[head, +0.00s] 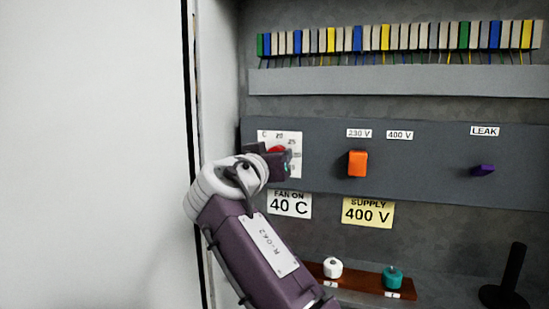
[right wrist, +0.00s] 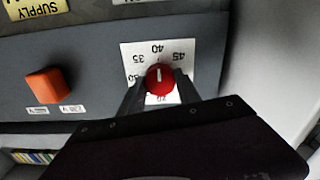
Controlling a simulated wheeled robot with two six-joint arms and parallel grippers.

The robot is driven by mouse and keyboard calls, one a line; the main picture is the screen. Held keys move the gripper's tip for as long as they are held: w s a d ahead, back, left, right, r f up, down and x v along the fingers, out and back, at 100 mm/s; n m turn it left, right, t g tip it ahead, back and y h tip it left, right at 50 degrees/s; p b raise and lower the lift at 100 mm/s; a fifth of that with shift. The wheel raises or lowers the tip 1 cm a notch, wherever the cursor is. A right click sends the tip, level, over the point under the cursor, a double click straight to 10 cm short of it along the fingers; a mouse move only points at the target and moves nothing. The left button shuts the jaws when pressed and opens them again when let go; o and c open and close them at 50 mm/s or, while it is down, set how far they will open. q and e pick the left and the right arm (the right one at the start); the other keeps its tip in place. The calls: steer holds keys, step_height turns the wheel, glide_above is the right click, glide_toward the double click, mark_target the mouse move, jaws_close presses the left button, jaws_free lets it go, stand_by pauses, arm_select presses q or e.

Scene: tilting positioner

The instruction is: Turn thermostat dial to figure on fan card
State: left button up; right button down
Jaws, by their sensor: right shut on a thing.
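The red thermostat dial (head: 276,149) sits on a white scale plate (head: 294,138) at the left of the grey panel, mostly hidden by my right gripper (head: 279,164). In the right wrist view, which is upside down, the dial (right wrist: 159,77) is between the fingers of my right gripper (right wrist: 160,90), which is shut on it. The dial's white line points up in that view, at or very near 40 on the scale. The fan card (head: 289,205) below the dial reads FAN ON 40 C. My left gripper is not in view.
An orange switch knob (head: 357,163) sits right of the dial, above a yellow SUPPLY 400 V card (head: 367,212). A purple LEAK knob (head: 482,170) is further right. A brown strip (head: 362,284) with white and teal knobs and a black post (head: 510,275) stand below.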

steer(key=c, duration=0.9)
jaws_free()
steer(key=shift+o, duration=0.2)
steer(key=b+v, duration=0.2)
steer(key=v, duration=0.7)
steer(key=shift+b, duration=0.35)
